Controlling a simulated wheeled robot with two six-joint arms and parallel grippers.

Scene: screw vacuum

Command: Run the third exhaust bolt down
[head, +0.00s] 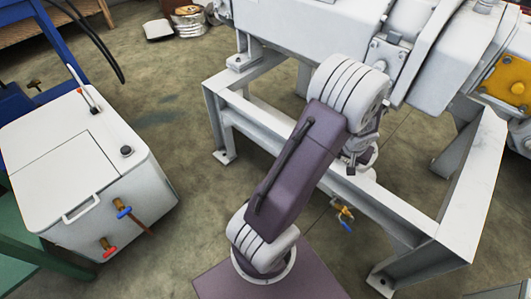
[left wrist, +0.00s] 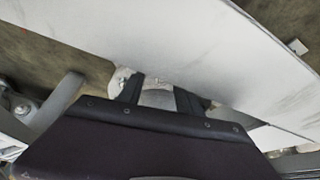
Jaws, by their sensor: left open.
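My left gripper (head: 360,158) is at the lower side of the white machine (head: 290,35), just above the grey frame, mostly hidden behind my own arm. In the left wrist view its two dark fingers (left wrist: 158,93) stand apart. Between and just beyond them is a pale round flange-like part (left wrist: 157,98). A small bolt-like piece (left wrist: 122,78) shows left of the fingers. I cannot tell which exhaust bolt it is, or whether the fingers touch anything. The third bolt cannot be singled out in either view. My right gripper is not in view.
A grey steel frame (head: 465,190) surrounds the working spot, with a beam close below the gripper. A blue-handled valve (head: 344,214) hangs under it. A white tank (head: 85,160) with coloured valves stands at the left. Open floor lies between tank and frame.

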